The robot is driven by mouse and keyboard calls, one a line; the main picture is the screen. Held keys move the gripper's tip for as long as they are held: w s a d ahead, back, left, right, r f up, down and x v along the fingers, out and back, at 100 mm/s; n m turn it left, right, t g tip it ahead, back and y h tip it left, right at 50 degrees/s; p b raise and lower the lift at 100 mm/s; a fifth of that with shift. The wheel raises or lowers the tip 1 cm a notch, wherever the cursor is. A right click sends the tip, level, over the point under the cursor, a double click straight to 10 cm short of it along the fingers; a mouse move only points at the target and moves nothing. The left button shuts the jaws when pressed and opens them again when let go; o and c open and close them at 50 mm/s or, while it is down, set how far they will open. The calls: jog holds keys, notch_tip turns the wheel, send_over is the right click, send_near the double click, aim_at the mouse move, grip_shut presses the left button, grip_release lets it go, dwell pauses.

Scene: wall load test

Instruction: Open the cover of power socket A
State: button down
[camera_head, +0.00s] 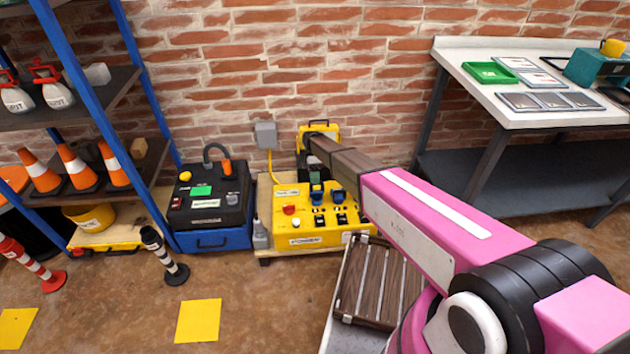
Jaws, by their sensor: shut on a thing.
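A yellow power box (298,240) with sockets and buttons on its sloped top stands on a low wooden pallet against the brick wall. Blue-covered sockets (339,195) sit near the top right of its panel. The labels are too small to read, so I cannot tell which socket is A. My pink arm reaches in from the right. My gripper (316,183) is small and dark at the panel's upper part, beside the blue covers. It is shut on a socket cover, largely hidden by the gripper. I cannot tell how far that cover is raised.
A black case (208,208) on a blue box stands left of the power box. A grey wall box (265,134) has a yellow cable running down. A wooden crate (378,285) is at the front, near my arm. A workbench (470,62) is at right, shelves with cones at left.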

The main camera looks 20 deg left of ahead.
aim_at(316, 192)
jog(key=c, duration=1.1)
grip_release()
jog(key=shift+s, duration=0.1)
jog(key=s+t, duration=0.1)
jog(key=s+d+t+y, duration=0.1)
jog(key=shift+t, duration=0.3)
jog(key=shift+s+d+f+t+y, duration=0.15)
jog(key=shift+s+f+t+y, duration=0.15)
jog(key=shift+t, duration=0.25)
jog(key=shift+s+d+f+t+y, duration=0.1)
jog(key=shift+s+t+y, duration=0.1)
jog(key=shift+s+t, duration=0.25)
jog(key=shift+s+d+f+t+y, duration=0.1)
jog(key=shift+s+f+t+y, duration=0.15)
jog(key=shift+t, duration=0.35)
jog(key=shift+s+d+f+t+y, duration=0.1)
jog(key=shift+f+t+y, duration=0.15)
jog(key=shift+t, duration=0.35)
notch_tip(316, 192, up, 11)
jog(key=w+a, duration=0.1)
jog(key=w, duration=0.1)
jog(key=d+r+m, duration=0.2)
jog(key=d+m, duration=0.4)
jog(key=d, duration=0.7)
jog(key=d+r+m+t, duration=0.1)
jog(key=d+m, duration=0.5)
jog(key=d, duration=0.7)
jog(key=shift+s+d+r+y, duration=0.3)
jog(key=shift+r+y, duration=0.1)
jog(key=shift+r, duration=0.5)
